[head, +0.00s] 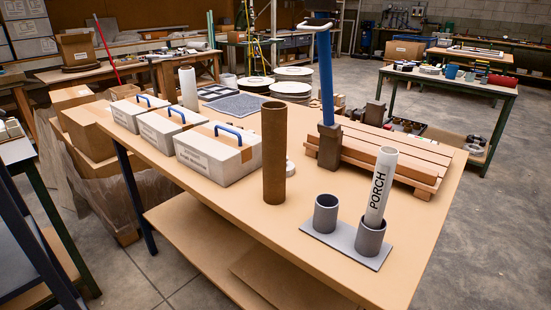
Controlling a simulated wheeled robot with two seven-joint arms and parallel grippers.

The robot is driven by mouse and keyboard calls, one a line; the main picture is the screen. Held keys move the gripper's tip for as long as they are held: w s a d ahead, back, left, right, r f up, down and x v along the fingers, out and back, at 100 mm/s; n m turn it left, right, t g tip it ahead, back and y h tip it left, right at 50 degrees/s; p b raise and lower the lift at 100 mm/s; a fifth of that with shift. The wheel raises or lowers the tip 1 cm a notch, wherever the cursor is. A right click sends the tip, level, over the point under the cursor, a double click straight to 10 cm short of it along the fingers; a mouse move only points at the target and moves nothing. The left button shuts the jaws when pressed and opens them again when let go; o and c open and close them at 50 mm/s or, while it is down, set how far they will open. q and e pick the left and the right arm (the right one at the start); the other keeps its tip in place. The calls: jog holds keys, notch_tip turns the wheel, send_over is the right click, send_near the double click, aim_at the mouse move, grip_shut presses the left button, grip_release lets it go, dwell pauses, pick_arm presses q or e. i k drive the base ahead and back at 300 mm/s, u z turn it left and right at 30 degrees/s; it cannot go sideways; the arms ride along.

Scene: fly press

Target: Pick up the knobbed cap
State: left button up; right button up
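I cannot make out a cap with a knob for certain in the head view. A small pale round piece (290,166) lies partly hidden behind the brown tube (273,153), and I cannot tell what it is. The brown tube stands upright on the table. A white tube marked PORCH (381,187) stands slightly tilted in the right cup of a grey two-cup holder (343,237). The left cup (326,214) has no tube in it. Neither of my grippers is in view.
Three lidded boxes (216,157) with blue handles line the table's left side. A blue post (326,85) in a brown block stands before a slatted wooden pallet (388,150). A white cylinder (188,88) stands behind the boxes.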

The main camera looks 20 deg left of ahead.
aim_at(290, 165)
jog(key=z, duration=0.35)
jog(key=k, duration=0.35)
jog(key=u, duration=1.75)
jog(key=i, duration=0.8)
jog(key=u, duration=0.15)
